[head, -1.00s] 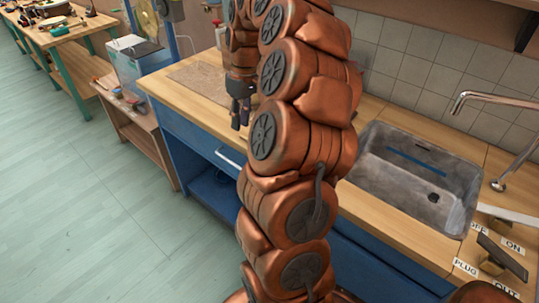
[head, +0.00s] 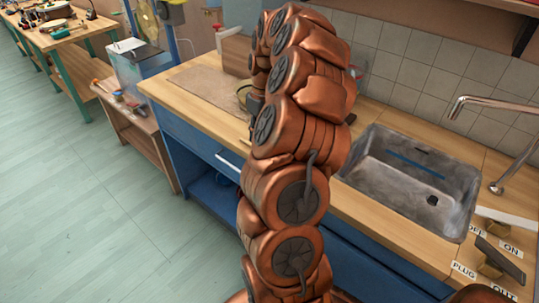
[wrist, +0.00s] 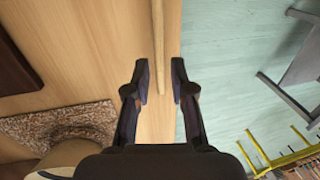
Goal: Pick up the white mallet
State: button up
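A pale wooden stick (wrist: 158,45) lies along the edge of the wooden counter in the wrist view. It may be the mallet's handle; no white head shows on it. My gripper (wrist: 161,78) is open, with its dark fingers on either side of the stick's line. The stick's near end shows between the fingertips, and I see no contact. In the head view my arm hides the gripper and the stick.
The counter (head: 395,215) holds a speckled mat (wrist: 65,122), a brown box (head: 237,52) and a sink (head: 415,180) with a faucet (head: 500,108). A round beige thing (wrist: 60,155) is at the wrist view's lower left. Floor (wrist: 225,70) lies beyond the counter edge.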

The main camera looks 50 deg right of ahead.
jog(key=shift+w+a+f+p, duration=0.1)
jog(key=shift+a+f+p, duration=0.05)
jog(key=shift+f, duration=0.65)
jog(key=shift+a+f+p, duration=0.15)
jog(key=shift+f, duration=0.6)
grip_shut()
jog(key=shift+r, duration=0.1)
